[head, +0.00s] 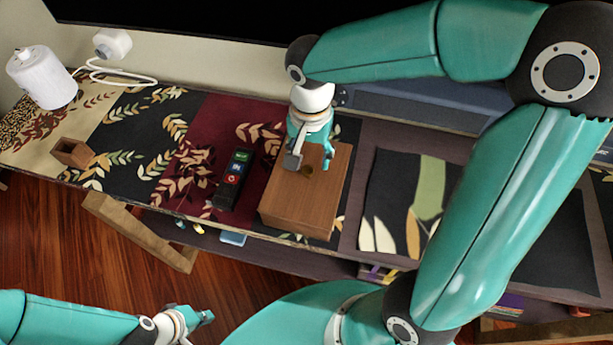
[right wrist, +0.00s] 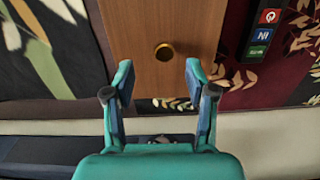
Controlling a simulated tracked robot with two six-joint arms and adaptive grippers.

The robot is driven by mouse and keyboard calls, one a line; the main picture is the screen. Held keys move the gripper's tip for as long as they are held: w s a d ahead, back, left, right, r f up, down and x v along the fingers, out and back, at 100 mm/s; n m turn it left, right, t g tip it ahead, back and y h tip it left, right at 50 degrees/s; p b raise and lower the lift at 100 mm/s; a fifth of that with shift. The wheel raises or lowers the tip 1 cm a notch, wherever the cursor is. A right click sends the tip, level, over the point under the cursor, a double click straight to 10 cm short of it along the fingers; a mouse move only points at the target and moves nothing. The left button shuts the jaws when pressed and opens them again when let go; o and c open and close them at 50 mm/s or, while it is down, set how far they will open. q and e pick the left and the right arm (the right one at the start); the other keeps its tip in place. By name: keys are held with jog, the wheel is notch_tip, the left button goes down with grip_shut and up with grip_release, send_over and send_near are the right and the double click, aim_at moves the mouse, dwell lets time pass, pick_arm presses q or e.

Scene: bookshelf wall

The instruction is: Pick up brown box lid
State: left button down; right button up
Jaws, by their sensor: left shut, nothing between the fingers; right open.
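The brown wooden box (head: 300,212) stands on the patterned runner, its flat lid (head: 325,185) on top. A small round brass-coloured knob (head: 307,171) sits on the lid; it also shows in the right wrist view (right wrist: 165,52). My right gripper (head: 310,161) is open above the far part of the lid. In the right wrist view its fingers (right wrist: 158,80) are spread, empty, with the knob a little beyond the tips and roughly between them. My left gripper (head: 207,317) is shut and empty at the lower left, away from the box.
A black remote (head: 233,180) with coloured buttons lies left of the box. A small open wooden box (head: 73,152) and a white cylinder (head: 42,76) with a cable are further left. A dark blue-grey long box (head: 420,107) lies behind. A wooden stool or bench (head: 140,232) stands in front.

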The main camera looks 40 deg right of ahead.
aim_at(308, 169)
jog(key=shift+w+f, duration=0.25)
jog(key=shift+f, duration=1.3)
jog(key=shift+w+f, duration=0.2)
jog(key=shift+f, duration=1.35)
jog(key=shift+d, duration=0.1)
grip_shut()
